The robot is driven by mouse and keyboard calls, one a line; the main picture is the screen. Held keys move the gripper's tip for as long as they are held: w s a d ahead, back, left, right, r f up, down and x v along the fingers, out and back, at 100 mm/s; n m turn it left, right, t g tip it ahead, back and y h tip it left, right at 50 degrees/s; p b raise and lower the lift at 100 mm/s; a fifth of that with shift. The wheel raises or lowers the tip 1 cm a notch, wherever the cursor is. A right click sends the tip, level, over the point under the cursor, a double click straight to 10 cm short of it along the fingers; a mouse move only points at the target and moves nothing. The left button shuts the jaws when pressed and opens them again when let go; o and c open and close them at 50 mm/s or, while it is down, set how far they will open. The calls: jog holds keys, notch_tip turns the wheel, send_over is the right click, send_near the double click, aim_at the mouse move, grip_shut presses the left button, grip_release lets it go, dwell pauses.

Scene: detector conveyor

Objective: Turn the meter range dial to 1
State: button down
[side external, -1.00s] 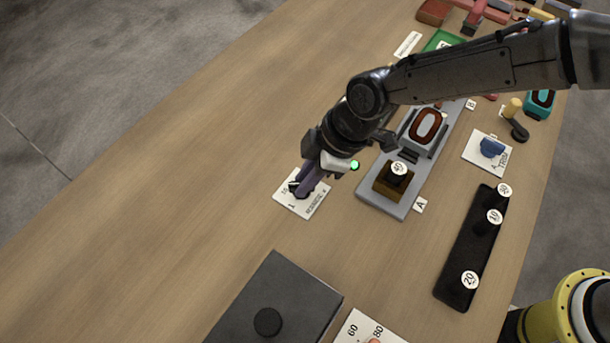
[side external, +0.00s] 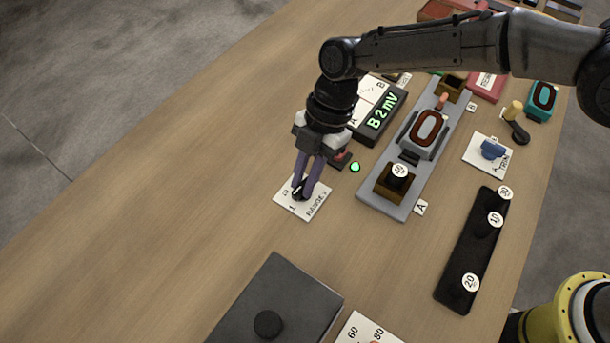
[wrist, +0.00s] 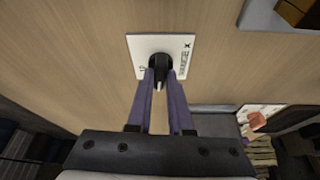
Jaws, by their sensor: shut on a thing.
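The meter range dial is a black knob (wrist: 160,62) on a white card (side external: 284,198) marked RANGE at one edge. In the side view a 1 shows at the card's near left edge, with another mark to its upper left. My gripper (side external: 304,190) points down over the card, its two purple fingers shut on the knob, one on each side. In the wrist view my gripper (wrist: 160,76) straddles the knob, and a pale pointer end shows between the fingers toward the bottom. The meter display (side external: 382,114) reads B 2 mV. The fingers partly hide the knob.
A green light (side external: 355,167) sits right of the card. Beyond it is a grey rail (side external: 385,205) with a carriage. A dark grey box (side external: 280,300) stands at the front. A black weight tray (side external: 462,255) lies at right. The table left of the card is clear.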

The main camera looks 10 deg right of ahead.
jog(key=shift+n, duration=0.5)
jog(key=shift+h, duration=0.3)
jog(key=c, duration=0.8)
grip_release()
jog(key=shift+g, duration=0.3)
jog(key=v, duration=1.4)
jog(key=shift+s, duration=0.1)
